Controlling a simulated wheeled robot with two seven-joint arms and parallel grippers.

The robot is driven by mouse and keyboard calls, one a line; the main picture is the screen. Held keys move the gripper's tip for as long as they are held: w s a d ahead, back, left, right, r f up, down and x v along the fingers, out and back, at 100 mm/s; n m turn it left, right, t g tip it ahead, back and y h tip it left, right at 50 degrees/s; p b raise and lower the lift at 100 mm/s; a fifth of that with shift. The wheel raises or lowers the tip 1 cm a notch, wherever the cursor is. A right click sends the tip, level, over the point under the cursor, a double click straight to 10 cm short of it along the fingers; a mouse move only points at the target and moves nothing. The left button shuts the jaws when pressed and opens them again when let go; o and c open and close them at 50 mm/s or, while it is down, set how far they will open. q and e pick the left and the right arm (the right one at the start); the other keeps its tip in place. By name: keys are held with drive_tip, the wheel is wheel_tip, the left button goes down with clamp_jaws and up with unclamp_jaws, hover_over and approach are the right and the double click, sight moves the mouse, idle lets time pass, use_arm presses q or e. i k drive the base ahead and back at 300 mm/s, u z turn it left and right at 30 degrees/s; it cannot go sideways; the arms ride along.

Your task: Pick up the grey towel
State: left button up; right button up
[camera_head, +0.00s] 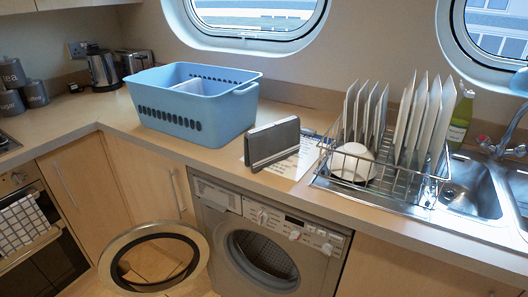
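A grey block-like thing (272,143) with a dark front face and rounded edges stands upright on the counter above the washing machine. I cannot tell whether it is cloth or a hard object. A white and dark checked towel (24,225) hangs over the oven door handle at the lower left. No plainly grey towel can be made out for certain. Neither of my grippers is in view.
A blue basket (222,117) stands left of the grey thing. A dish rack (375,187) with plates and a white bowl stands right, beside the sink (470,190). The washing machine (222,196) door hangs open below. The counter's left part is fairly clear.

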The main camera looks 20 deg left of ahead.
sight(264, 146)
drive_tip(key=u, duration=1.75)
drive_tip(key=i, duration=0.85)
drive_tip(key=z, duration=1.85)
